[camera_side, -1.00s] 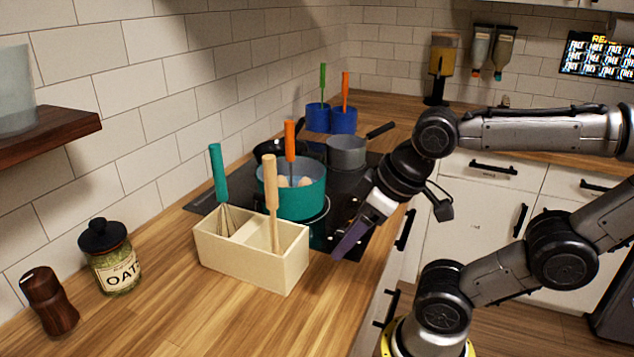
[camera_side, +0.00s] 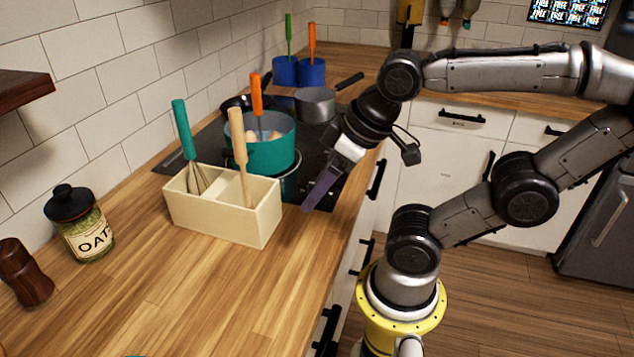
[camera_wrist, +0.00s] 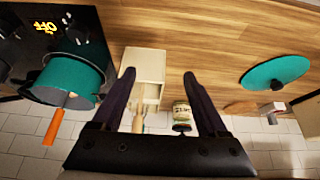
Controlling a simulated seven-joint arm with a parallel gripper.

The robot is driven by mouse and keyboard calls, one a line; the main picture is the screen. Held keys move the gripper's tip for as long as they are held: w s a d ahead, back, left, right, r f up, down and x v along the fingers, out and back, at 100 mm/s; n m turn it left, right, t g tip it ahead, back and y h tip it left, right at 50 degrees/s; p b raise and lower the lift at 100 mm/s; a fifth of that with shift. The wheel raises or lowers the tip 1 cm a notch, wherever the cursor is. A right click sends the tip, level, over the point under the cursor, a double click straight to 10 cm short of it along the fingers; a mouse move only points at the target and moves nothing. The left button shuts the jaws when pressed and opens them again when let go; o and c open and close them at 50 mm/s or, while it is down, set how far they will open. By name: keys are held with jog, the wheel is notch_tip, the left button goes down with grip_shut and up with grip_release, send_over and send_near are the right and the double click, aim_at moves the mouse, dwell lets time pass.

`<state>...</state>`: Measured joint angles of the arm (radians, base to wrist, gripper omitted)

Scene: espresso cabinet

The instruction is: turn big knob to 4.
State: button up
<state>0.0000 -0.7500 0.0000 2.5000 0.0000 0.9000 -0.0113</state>
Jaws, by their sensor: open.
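The black cooktop (camera_side: 312,165) lies behind the cream utensil box in the side view. The wrist view shows its control strip at the upper left, with a yellow lit display (camera_wrist: 46,27) whose reading I cannot make out surely. Small dark knobs (camera_wrist: 68,17) show beside the display; I cannot tell which is the big knob or its setting. My gripper (camera_side: 310,205) is above the counter's front edge, right of the box, tilted down. In the wrist view my gripper (camera_wrist: 159,74) has its two dark fingers wide apart and nothing between them.
A teal pot (camera_side: 262,153) stands on the cooktop, with a grey pot (camera_side: 314,105) behind it. The cream utensil box (camera_side: 224,217) stands close to my fingers. An oats jar (camera_side: 84,236) is at left. The front counter is largely clear.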

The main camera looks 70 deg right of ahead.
jog(key=shift+s+n, duration=0.15)
jog(key=shift+n, duration=0.85)
jog(key=w+d+r+n+g, duration=0.35)
jog(key=w+d+n, duration=0.25)
jog(key=n, duration=0.4)
jog(key=w+d+f+m+g, duration=0.15)
jog(key=d+f, duration=0.25)
jog(key=d, duration=0.9)
jog(key=shift+n+g, duration=0.25)
jog(key=shift+g, duration=0.05)
notch_tip(320, 180, down, 13)
jog(key=shift+s+a+r, duration=0.1)
jog(key=shift+a, duration=0.05)
grip_shut()
